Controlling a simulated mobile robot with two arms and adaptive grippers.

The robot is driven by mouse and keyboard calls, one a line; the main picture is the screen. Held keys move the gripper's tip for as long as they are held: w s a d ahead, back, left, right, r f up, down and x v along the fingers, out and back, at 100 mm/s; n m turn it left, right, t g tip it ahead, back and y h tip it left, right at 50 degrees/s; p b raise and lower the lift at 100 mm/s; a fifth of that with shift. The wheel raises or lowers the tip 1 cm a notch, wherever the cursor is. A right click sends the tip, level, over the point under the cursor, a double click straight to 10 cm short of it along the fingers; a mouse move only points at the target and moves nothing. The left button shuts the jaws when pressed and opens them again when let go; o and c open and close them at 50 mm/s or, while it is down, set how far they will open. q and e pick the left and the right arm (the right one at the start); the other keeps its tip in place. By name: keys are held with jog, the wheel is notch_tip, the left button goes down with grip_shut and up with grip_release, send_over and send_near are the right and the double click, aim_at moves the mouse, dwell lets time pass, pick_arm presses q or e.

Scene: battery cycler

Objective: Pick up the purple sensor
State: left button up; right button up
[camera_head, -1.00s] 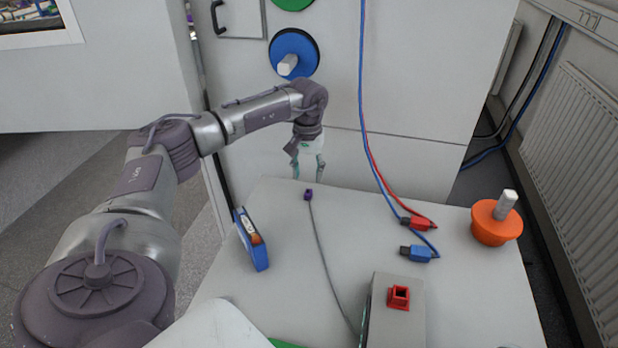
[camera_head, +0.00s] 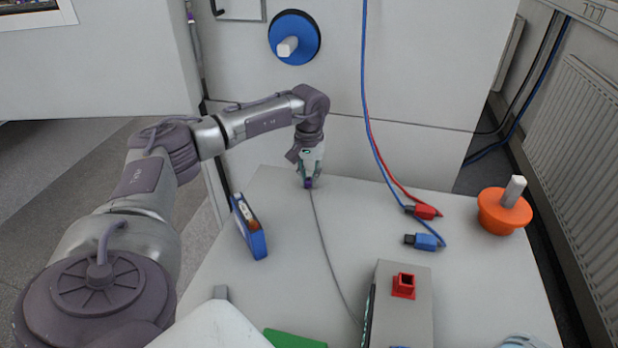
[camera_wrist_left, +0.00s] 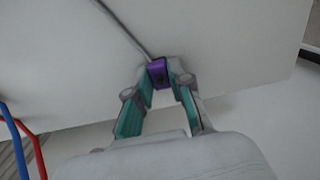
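The purple sensor (camera_head: 308,184) is a small block on the end of a thin grey cable, at the far edge of the white table (camera_head: 285,290). My left gripper (camera_head: 308,182) points down at it from above. In the left wrist view the sensor (camera_wrist_left: 159,73) sits between the fingertips of the left gripper (camera_wrist_left: 160,78), with a finger close against each side. The fingers look closed in on the sensor. In the head view the fingers partly cover it. My right gripper is not in view.
A blue case (camera_head: 249,228) stands left of the cable. Red (camera_head: 424,212) and blue (camera_head: 424,242) plugs lie to the right, with an orange knob (camera_head: 503,210) beyond them. A grey box with a red socket (camera_head: 403,286) stands in front.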

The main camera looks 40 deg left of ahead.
aim_at(309, 180)
pick_arm(q)
grip_shut()
jog(key=shift+r+p, duration=0.4)
jog(key=shift+r, duration=0.1)
notch_tip(309, 180, up, 4)
jog(key=p, duration=0.3)
jog(key=shift+r+p, duration=0.2)
jog(key=shift+p, duration=0.15)
jog(key=s+d+r+p, duration=0.5)
jog(key=s+d+p, duration=0.1)
jog(key=s, duration=0.3)
jog(key=shift+d+r, duration=0.3)
jog(key=shift+d, duration=0.55)
